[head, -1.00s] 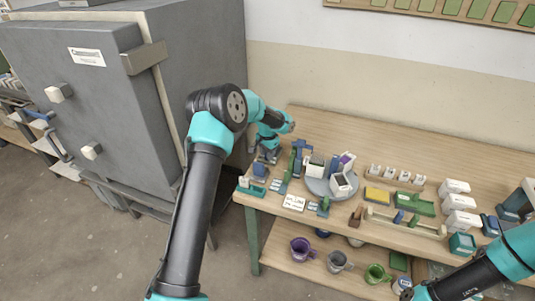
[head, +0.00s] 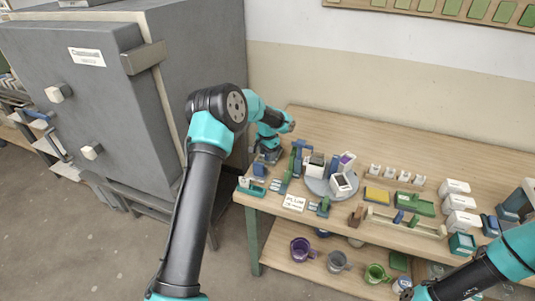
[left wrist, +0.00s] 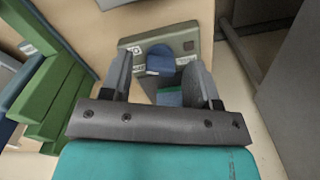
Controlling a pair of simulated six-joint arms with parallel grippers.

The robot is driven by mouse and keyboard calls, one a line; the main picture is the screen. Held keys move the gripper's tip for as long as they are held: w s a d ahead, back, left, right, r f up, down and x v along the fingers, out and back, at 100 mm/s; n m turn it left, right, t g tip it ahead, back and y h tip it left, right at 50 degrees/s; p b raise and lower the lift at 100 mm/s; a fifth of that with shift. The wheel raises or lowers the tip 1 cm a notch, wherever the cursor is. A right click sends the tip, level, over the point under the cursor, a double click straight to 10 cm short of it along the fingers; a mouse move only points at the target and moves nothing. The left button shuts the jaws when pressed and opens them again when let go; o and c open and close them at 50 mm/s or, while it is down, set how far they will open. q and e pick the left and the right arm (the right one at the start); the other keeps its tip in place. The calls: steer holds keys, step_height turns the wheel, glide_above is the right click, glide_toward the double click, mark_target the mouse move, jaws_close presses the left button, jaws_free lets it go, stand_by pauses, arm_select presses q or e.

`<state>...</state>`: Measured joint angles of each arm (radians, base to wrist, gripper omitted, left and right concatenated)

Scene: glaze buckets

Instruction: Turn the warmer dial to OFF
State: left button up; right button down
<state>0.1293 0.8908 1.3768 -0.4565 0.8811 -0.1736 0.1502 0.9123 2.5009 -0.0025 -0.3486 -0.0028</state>
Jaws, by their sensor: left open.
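A grey-green box with a blue knob (left wrist: 160,58), which looks like the warmer and its dial, shows in the left wrist view. Pale labels (left wrist: 188,45) sit on its face on both sides of the knob, too small to read, so I cannot tell the setting. My left gripper (left wrist: 160,80) is open, with one finger on each side of the knob in the picture. I cannot tell whether the fingers touch it. In the head view my left gripper (head: 268,155) points down at the table's left end, largely hiding the box there.
Green and blue items (head: 290,172) stand close right of my left gripper. A round grey turntable (head: 318,188) carries small boxes. A large grey kiln (head: 75,110) stands left. Mugs (head: 303,250) are on the lower shelf. The table's back strip is clear.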

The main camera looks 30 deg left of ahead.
mark_target(267, 154)
arm_select(q)
step_height(267, 154, up, 17)
steer(key=shift+r, duration=0.15)
stand_by(0.5)
